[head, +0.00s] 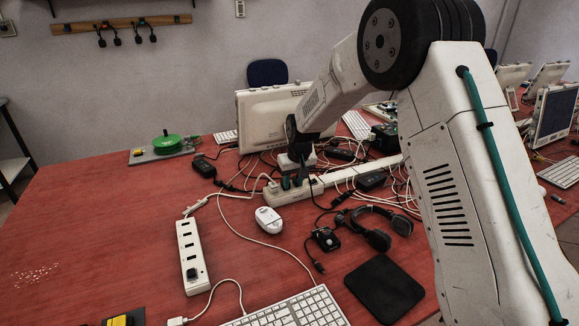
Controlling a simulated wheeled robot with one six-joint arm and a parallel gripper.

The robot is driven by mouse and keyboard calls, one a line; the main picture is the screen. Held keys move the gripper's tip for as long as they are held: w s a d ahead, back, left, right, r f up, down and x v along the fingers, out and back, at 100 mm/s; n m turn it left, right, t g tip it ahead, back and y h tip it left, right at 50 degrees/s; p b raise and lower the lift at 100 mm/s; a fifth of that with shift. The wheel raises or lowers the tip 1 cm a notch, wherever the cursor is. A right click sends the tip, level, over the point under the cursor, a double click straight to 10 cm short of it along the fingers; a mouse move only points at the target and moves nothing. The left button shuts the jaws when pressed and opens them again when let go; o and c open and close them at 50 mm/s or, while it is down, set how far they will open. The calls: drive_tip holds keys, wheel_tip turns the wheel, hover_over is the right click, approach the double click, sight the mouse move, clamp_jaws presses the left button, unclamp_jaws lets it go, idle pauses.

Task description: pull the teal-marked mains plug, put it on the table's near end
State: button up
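My gripper (296,176) reaches down from the upper right onto the white power strip (325,180) in the middle of the red table (110,215). Its dark fingers are at the strip's left part, among plugs and cables. A small dark, teal-tinted piece (286,184) shows at the fingertips, seemingly the teal-marked mains plug, at the strip. My gripper hides much of it. I cannot tell whether the fingers are closed on it or whether it is fully seated.
A second power strip (190,256), a white mouse (268,219), a headset (376,228), a black mouse pad (384,289) and a keyboard (290,311) lie in front. Tangled cables surround the strip. A monitor (265,120) stands behind. The table's left side is mostly clear.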

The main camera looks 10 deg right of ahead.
drive_tip(key=w+r+t, duration=0.2)
drive_tip(key=w+r, duration=0.1)
drive_tip(key=w, duration=0.2)
drive_tip(key=x, duration=0.5)
drive_tip(key=a+x, duration=0.1)
drive_tip(key=x, duration=0.1)
drive_tip(key=shift+s+f, duration=0.15)
drive_tip(key=shift+f, duration=0.3)
clamp_jaws()
